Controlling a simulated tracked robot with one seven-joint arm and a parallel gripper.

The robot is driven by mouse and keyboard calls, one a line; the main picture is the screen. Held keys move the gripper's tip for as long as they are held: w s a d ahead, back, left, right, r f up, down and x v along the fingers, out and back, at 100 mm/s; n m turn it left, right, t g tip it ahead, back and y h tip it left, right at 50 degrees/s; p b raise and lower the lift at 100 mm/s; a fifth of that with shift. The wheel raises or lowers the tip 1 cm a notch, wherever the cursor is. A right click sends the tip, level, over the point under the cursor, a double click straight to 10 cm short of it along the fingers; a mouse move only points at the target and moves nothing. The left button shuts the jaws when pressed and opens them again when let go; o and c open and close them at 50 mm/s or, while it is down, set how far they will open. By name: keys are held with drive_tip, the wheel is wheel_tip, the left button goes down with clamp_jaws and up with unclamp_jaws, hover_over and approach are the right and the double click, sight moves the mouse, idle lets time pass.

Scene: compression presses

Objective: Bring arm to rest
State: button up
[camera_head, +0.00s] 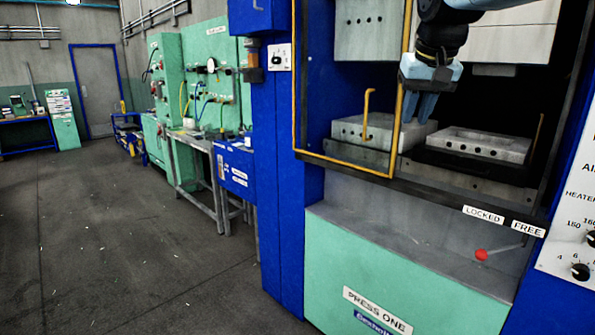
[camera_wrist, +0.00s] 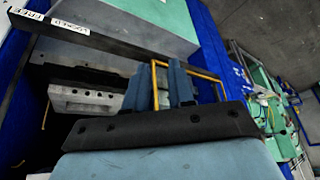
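My gripper (camera_head: 418,118) hangs inside the open front of press one (camera_head: 375,262), fingers pointing down, above the lower mould blocks. In the wrist view its two blue fingers (camera_wrist: 160,80) stand apart with a gap between them. Nothing shows between them, so it is open and empty. The arm comes in from the upper right in the head view. The left lower block (camera_head: 365,131) and the right lower block (camera_head: 482,145) sit on the press bed. The gripper partly overlaps the left block in the picture; I cannot tell its exact height above it.
A yellow guard frame (camera_head: 296,90) edges the left of the press opening. An upper block (camera_head: 368,28) hangs above. A red-knobbed lever (camera_head: 481,255) is below the LOCKED and FREE labels. A green panel bench (camera_head: 210,75) stands further left. The floor (camera_head: 130,240) at left is clear.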

drive_tip(key=s+f, duration=1.6)
drive_tip(key=s, duration=0.1)
drive_tip(key=shift+f+n, duration=0.2)
drive_tip(key=shift+n, duration=0.2)
drive_tip(key=shift+d, duration=0.15)
